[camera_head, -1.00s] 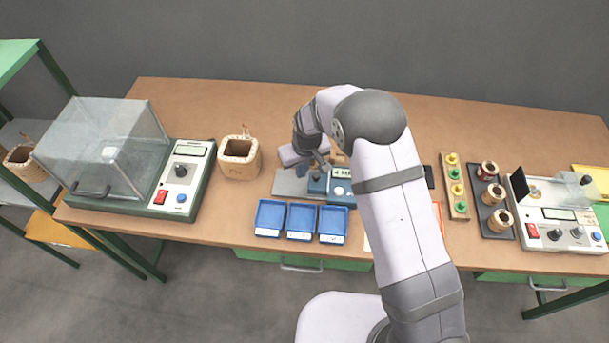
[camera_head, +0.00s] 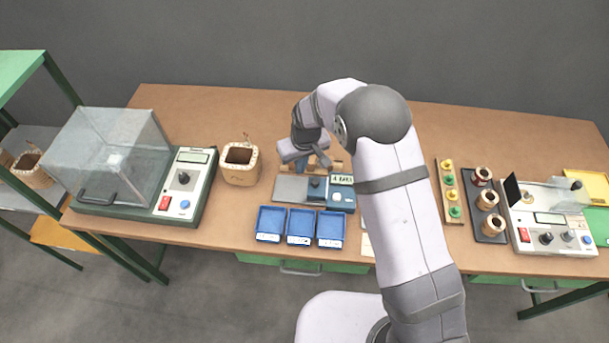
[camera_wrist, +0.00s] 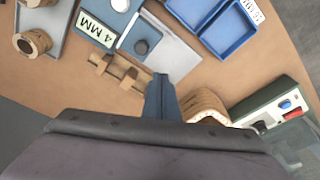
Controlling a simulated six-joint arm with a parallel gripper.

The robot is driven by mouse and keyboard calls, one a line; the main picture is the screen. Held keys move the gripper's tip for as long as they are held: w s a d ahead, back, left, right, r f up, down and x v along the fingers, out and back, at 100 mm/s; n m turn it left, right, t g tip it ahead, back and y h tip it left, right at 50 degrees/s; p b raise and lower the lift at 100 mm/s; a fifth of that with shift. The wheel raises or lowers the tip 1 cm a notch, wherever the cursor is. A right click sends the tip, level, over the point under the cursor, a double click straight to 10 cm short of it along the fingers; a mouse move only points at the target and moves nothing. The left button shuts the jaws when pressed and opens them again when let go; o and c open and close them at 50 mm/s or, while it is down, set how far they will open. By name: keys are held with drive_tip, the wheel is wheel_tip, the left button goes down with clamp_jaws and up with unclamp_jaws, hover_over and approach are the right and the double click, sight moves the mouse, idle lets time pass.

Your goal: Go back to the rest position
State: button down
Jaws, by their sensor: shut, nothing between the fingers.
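My gripper shows in the head view (camera_head: 303,168) above the back of the blue and grey device, and in the wrist view (camera_wrist: 161,84) its blue fingers are together with nothing between them. The device (camera_wrist: 112,12) carries a "4 MM" label and a dark knob, with a bare grey plate (camera_head: 290,188) at its left. A wooden notched rack (camera_wrist: 118,72) lies just behind the device, close to the fingertips in the wrist view. My arm hides part of the table to the right of the device.
A wooden coil former (camera_head: 240,166) stands left of my gripper, near a tester with a clear cover (camera_head: 118,150). Several blue trays (camera_head: 300,226) line the front edge. Right are a strip of yellow and green parts (camera_head: 449,190), a coil tray (camera_head: 489,236) and another tester (camera_head: 550,238).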

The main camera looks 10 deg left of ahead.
drive_tip(key=s+d+f+g, duration=0.1)
drive_tip(key=s+d, duration=0.1)
drive_tip(key=s, duration=0.2)
drive_tip(key=s+d+f+g+h, duration=0.1)
drive_tip(key=s+d+f, duration=0.1)
drive_tip(key=s, duration=0.2)
drive_tip(key=s+d+f+g, duration=0.1)
drive_tip(key=s+d, duration=0.1)
drive_tip(key=s, duration=0.2)
drive_tip(key=shift+s+f+m+g+h, duration=0.2)
drive_tip(key=shift+s+m+g+h, duration=0.1)
drive_tip(key=shift+m, duration=0.1)
drive_tip(key=s+d+r+m+g, duration=0.1)
drive_tip(key=s+d+r, duration=0.45)
drive_tip(key=s, duration=0.25)
drive_tip(key=s+d+r+m+g, duration=0.1)
drive_tip(key=s+d+r, duration=0.3)
drive_tip(key=s+d, duration=0.3)
drive_tip(key=w+d+r+m+t, duration=0.2)
drive_tip(key=d+r+m+t, duration=0.1)
drive_tip(key=r, duration=0.3)
drive_tip(key=shift+w+d+t, duration=0.15)
drive_tip(key=shift+d+t, duration=0.15)
drive_tip(key=shift+d, duration=0.2)
